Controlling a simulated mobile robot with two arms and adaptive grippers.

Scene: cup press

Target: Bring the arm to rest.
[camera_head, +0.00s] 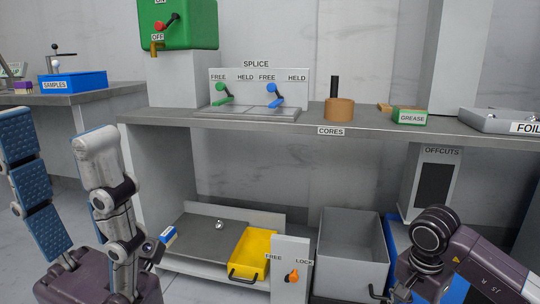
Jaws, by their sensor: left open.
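My left gripper (56,135) stands large at the lower left, close to the camera, its fingers pointing up. One finger has blue textured pads and the other is grey and jointed. The fingers are wide apart with nothing between them. It is in front of the left end of the workbench (290,121) and apart from it. My right arm shows at the lower right as a purple link with a dark round joint. I cannot make out its gripper.
The bench carries the SPLICE panel (258,81), a brown core (339,109) and a green GREASE box (409,117). Below are a yellow tray (249,253), a LOCK post (290,262) and a grey bin (352,255). A blue SAMPLES box (85,81) sits on the left table.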

